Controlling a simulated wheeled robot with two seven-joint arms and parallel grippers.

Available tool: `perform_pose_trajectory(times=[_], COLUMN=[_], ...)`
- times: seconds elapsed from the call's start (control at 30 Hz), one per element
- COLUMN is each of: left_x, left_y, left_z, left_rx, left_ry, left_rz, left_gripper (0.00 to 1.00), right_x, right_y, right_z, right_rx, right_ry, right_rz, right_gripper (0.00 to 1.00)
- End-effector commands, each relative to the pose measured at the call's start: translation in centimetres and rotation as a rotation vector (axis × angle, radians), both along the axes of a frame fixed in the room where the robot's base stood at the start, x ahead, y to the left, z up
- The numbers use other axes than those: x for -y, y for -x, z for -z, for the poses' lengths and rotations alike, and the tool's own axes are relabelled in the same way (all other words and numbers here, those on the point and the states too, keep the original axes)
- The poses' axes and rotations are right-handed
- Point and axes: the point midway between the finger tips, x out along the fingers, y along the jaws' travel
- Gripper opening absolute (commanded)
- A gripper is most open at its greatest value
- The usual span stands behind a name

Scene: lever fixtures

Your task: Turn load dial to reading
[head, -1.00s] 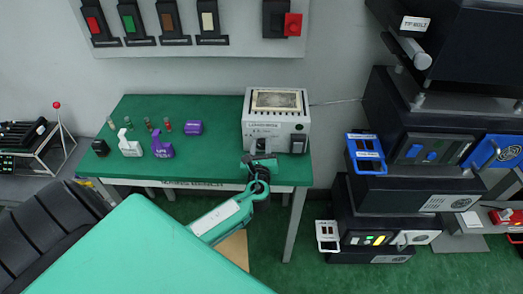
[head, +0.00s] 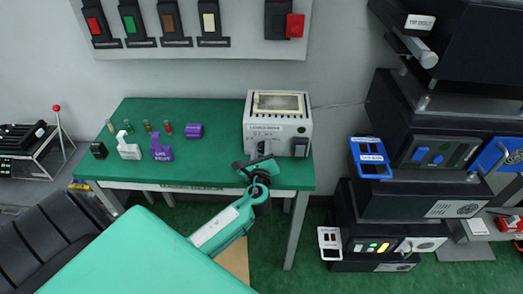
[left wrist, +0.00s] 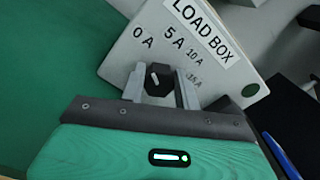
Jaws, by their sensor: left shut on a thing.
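The grey load box (head: 253,116) stands on the green bench, its labelled front facing me. The left wrist view shows the load box (left wrist: 222,72) close up, with the marks 0 A, 5 A, 10 A and a fainter 15 A. Its black dial (left wrist: 161,76) has a pale mark on its face; I cannot tell the exact reading. My left gripper (left wrist: 160,89) is shut on the dial, one finger on each side. My right gripper is not in view.
On the green bench (head: 210,165), to the left, stand a white piece (head: 128,149), purple pieces (head: 161,151) and several small vials. A black switch (head: 300,147) sits on the box's right front. Stacked dark machines (head: 400,197) stand to the right.

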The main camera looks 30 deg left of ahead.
Motion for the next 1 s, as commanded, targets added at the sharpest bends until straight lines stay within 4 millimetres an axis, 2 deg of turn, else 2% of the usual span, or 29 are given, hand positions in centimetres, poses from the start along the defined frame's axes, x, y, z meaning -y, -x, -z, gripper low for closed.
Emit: perform_pose_trajectory(times=[0.1, 0.13, 0.23, 0.53, 0.67, 0.77, 1.0], left_x=[0.0, 0.0, 0.0, 0.1, 0.6, 1.5, 4.4], left_y=[0.0, 0.0, 0.0, 0.1, 0.9, 2.4, 7.2], left_z=[0.0, 0.0, 0.0, 0.0, 0.2, 0.3, 0.4], left_rx=[0.0, 0.0, 0.0, 0.0, -0.001, -0.001, -0.002], left_ry=[0.002, 0.002, 0.002, 0.001, 0.002, 0.004, 0.005], left_rz=[0.001, 0.0, 0.001, 0.001, 0.0, 0.002, 0.001], left_gripper=[0.09, 0.33, 0.53, 0.53, 0.53, 0.53, 0.53], right_x=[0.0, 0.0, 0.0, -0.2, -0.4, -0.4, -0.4], right_y=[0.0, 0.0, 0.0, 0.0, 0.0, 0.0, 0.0], right_z=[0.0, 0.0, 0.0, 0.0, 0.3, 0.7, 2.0], right_rx=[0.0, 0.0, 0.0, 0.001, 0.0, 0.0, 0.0], right_ry=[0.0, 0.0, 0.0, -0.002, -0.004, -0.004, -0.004], right_rz=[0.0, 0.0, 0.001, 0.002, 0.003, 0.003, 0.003], right_gripper=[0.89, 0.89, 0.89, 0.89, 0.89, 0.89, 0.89])
